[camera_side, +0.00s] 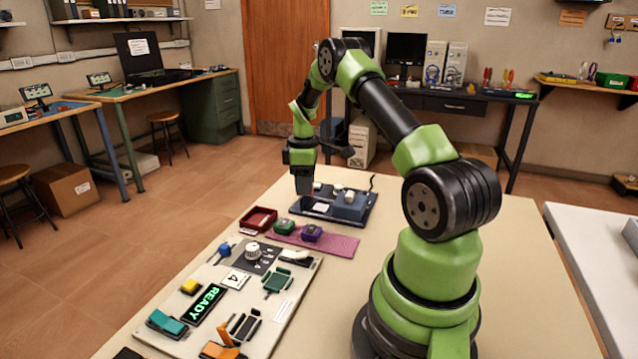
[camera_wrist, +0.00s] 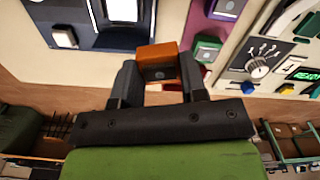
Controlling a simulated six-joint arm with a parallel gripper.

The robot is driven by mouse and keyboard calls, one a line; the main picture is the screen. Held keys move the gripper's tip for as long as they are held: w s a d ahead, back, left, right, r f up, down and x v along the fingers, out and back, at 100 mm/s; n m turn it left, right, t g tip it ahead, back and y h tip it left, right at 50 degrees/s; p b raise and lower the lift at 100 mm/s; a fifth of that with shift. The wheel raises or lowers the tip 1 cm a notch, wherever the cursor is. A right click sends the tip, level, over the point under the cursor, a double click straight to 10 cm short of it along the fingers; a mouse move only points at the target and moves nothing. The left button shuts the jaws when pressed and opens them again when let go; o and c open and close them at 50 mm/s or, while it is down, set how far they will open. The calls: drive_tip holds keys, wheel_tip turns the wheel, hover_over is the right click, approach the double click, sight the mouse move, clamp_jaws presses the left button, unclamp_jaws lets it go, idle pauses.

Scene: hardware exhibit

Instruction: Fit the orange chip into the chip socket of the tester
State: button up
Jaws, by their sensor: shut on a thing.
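My gripper (camera_side: 304,190) points down over the left edge of the dark blue tester (camera_side: 338,218) in the side view. In the wrist view my gripper (camera_wrist: 158,82) is shut on the orange chip (camera_wrist: 158,62), which sits between the two dark fingertips. The chip cannot be made out in the side view. The tester (camera_wrist: 82,38) fills the upper left of the wrist view, with a pale square button and a bright framed part near the top edge. The chip appears apart from that framed part. I cannot tell which recess is the chip socket, or the chip's exact height.
A purple chip (camera_side: 312,232) and a green chip (camera_side: 284,226) rest on or beside a magenta mat (camera_side: 342,244). A red tray (camera_side: 258,219) stands to their left. A pale control panel (camera_side: 262,328) with switches, a knob and a READY display lies nearer the camera. Table right of the tester is clear.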

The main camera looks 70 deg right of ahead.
drive_tip(key=w+a+n, duration=0.1)
drive_tip(key=a+n, duration=0.6)
drive_tip(key=a, duration=0.4)
drive_tip(key=n, duration=0.8)
hover_over(278, 281)
drive_tip(key=shift+r, duration=0.1)
drive_tip(key=shift+f, duration=2.6)
drive_tip(key=shift+f, duration=0.65)
drive_tip(key=o, duration=1.3)
drive_tip(key=shift+r, duration=3.75)
